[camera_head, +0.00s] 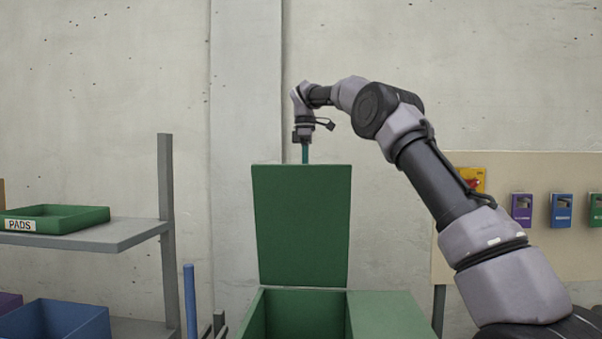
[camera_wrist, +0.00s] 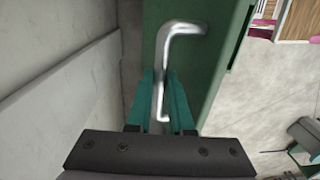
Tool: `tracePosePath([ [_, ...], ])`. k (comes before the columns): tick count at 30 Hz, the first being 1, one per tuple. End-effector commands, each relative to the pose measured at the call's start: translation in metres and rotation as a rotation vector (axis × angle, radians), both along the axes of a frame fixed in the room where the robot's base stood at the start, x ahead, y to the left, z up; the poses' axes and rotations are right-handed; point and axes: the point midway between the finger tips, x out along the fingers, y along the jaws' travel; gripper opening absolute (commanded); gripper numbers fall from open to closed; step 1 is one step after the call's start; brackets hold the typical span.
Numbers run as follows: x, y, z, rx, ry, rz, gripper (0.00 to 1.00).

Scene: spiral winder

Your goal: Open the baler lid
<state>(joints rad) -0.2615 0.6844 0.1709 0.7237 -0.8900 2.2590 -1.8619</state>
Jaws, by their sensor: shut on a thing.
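The green baler lid (camera_head: 302,225) stands almost upright at the back of the green baler box (camera_head: 392,315) in the head view. In the wrist view the lid (camera_wrist: 215,62) fills the middle and carries a bent silver handle (camera_wrist: 182,29). My gripper (camera_head: 305,154) points down at the lid's top edge. In the wrist view its teal fingers (camera_wrist: 162,78) are shut on the handle, one on each side of its bar. In the head view the handle and the fingertips are hidden behind the lid.
A grey shelf (camera_head: 115,237) at the left holds a green tray (camera_head: 75,218) labelled PADS, with a blue bin (camera_head: 62,318) below. A blue post (camera_head: 190,300) stands left of the baler. A concrete wall (camera_head: 400,50) is close behind the lid. A beige panel (camera_head: 540,240) stands right.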

Motion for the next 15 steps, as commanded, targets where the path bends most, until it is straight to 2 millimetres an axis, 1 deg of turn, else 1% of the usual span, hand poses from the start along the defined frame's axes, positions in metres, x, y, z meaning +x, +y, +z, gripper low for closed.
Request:
tracePosePath([
  [1,0.0051,-0.0020,-0.0046,-0.004,0.006,-0.003,0.00],
  [6,0.0115,-0.0033,-0.0037,-0.004,0.006,-0.001,0.00],
  [15,0.0131,-0.0033,-0.0027,-0.003,0.006,0.000,0.00],
])
